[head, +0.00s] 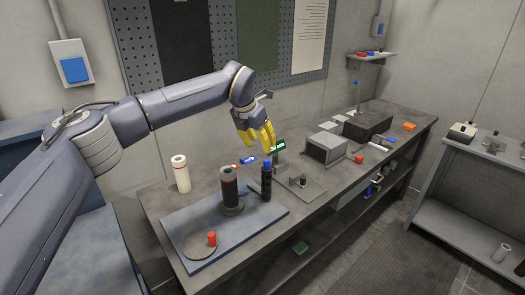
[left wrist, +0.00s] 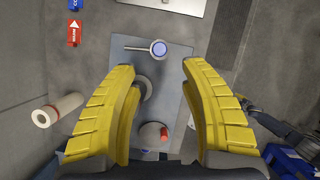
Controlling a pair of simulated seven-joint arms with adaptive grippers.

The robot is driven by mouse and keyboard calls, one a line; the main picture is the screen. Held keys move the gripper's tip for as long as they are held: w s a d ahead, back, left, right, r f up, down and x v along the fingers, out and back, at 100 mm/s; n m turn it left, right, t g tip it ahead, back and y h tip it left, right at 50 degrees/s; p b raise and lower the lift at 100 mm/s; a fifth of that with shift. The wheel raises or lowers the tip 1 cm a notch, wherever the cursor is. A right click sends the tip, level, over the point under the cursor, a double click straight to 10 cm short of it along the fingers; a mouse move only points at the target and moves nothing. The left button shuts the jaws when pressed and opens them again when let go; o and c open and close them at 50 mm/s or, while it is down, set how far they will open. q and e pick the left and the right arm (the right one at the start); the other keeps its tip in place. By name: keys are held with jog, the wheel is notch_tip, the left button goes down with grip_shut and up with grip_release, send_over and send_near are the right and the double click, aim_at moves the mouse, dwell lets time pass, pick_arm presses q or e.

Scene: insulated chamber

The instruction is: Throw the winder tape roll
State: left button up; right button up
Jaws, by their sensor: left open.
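My left gripper (head: 257,136) is open, its yellow fingers pointing down above the bench, behind the blue-grey board (head: 267,214). It is empty; its spread fingers (left wrist: 158,68) frame part of the board in the left wrist view. On the board stand a dark cylinder (head: 230,188) on a round base and a black post with a blue top (head: 267,180). The blue top (left wrist: 159,48) shows between the fingertips. A grey disc (head: 198,246) with a red knob (head: 212,239) is at the board's front. A cream roll (head: 181,174) stands on the bench left of the board. I cannot tell which part is the winder tape roll.
Small red and blue labelled blocks (head: 248,160) lie behind the board. A metal plate with a fixture (head: 300,184) and a grey box (head: 327,149) stand to the right. A shelf unit (head: 475,175) is at far right. Bare bench shows between the cream roll and the blocks.

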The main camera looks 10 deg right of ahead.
pick_arm(q)
jog(key=shift+s+a+r, duration=0.15)
jog(key=shift+s+r, duration=0.05)
jog(key=shift+r, duration=0.45)
